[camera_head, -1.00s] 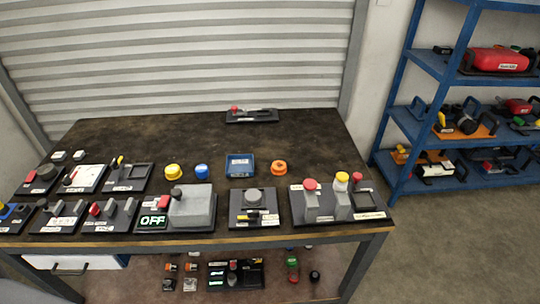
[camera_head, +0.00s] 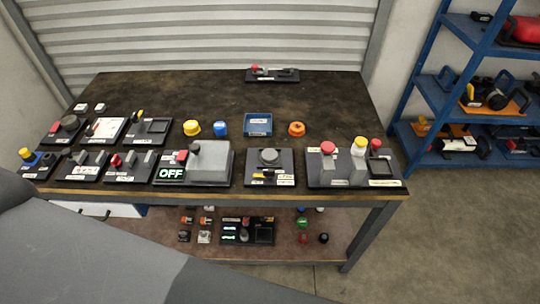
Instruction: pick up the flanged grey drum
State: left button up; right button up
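A short round grey drum (camera_head: 270,157) with a wider rim at its base sits on a black plate (camera_head: 285,168) near the front edge of the table, right of centre. It looks like the flanged grey drum, though it is small in the picture. A yellow-and-black piece and white labels are in front of it on the same plate. A grey link of my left arm crosses the lower left of the view. Neither gripper is in view.
On the dark table (camera_head: 330,100), a grey box with a lit OFF sign (camera_head: 207,163) stands left of the drum. A panel with red and yellow buttons (camera_head: 350,167) stands right. The table's back is mostly clear.

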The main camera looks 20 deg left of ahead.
aim_at(269, 156)
jog(key=l+u, duration=0.2)
jog(key=u, duration=0.2)
jog(key=i+l+u, duration=0.1)
jog(key=l+u, duration=0.15)
jog(key=u, duration=0.15)
jog(key=l+u, duration=0.35)
jog(key=l, duration=0.55)
jog(key=k+l, duration=0.1)
jog(key=l, duration=0.9)
jog(key=k+u, duration=0.05)
